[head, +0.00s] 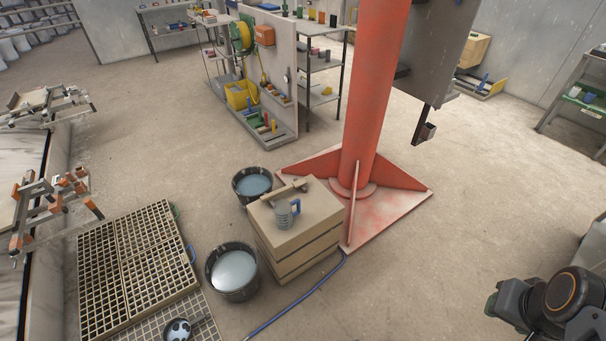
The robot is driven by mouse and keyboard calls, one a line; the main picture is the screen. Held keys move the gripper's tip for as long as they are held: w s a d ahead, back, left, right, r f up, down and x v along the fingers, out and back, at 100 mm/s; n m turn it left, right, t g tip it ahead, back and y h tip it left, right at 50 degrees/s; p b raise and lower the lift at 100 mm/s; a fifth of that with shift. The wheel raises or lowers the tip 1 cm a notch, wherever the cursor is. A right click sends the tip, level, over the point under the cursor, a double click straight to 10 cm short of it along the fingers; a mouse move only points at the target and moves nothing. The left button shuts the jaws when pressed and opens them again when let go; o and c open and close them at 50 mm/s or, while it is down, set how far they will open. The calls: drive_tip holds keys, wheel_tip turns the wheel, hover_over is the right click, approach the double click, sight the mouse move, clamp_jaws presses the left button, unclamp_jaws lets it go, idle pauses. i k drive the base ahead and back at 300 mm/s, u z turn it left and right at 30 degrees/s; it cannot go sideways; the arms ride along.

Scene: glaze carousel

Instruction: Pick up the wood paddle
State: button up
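A brown wooden piece that looks like the wood paddle (285,191) lies flat on top of a tan box-like block (322,209) in the middle of the head view. A grey ribbed mug with a blue handle (284,215) stands on the same block, just in front of the wooden piece. My dark arm shows at the lower right edge, and what looks like my gripper (508,302) is at its left end. It is well to the right of the block and apart from everything there. Its fingers cannot be made out.
Dark buckets of pale liquid stand behind (252,184) and front-left (232,270) of the block. A red column (374,90) on a wide finned base rises just behind-right. A blue hose (296,312) crosses the floor. A wooden grate (140,262) lies left.

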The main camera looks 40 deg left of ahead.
sight(300, 183)
drive_tip(key=u, duration=0.25)
drive_tip(key=i, duration=1)
drive_tip(key=u, duration=1.6)
drive_tip(key=i, duration=0.95)
drive_tip(key=u, duration=0.9)
